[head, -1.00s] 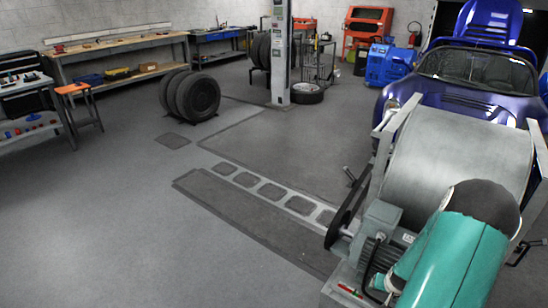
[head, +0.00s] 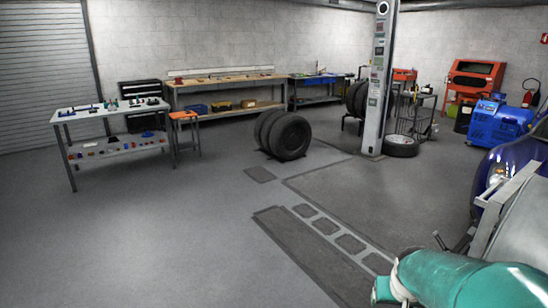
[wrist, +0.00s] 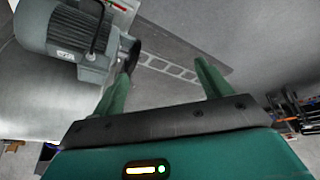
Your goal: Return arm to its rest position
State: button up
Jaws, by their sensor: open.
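My gripper (wrist: 164,64) shows in the wrist view with its two green fingers spread apart and nothing between them. My teal arm (head: 465,280) lies across the lower right corner of the head view; I cannot make out the fingers there. A grey electric motor (wrist: 75,35) is at the upper left of the wrist view, behind the left finger. The large grey drum (head: 525,235) stands at the right edge of the head view, partly cut off and partly hidden by my arm.
A blue car (head: 498,170) stands behind the drum at the right edge. A white table (head: 75,115) with small parts is at left, and a wooden workbench (head: 225,82) lines the back wall. Several tyres (head: 285,137) stand mid-floor near a lift post (head: 378,80). The left foreground floor is clear.

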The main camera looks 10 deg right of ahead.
jog(key=s+a+r+n+y, duration=0.1)
jog(key=s+a+r+n, duration=0.1)
jog(key=s+a+r, duration=0.3)
jog(key=s+a+r+n+t+y, duration=0.1)
jog(key=s+a+r, duration=0.4)
jog(key=a, duration=0.7)
jog(key=shift+s+a+n, duration=0.3)
jog(key=shift+s+n, duration=0.1)
jog(key=shift+s, duration=0.55)
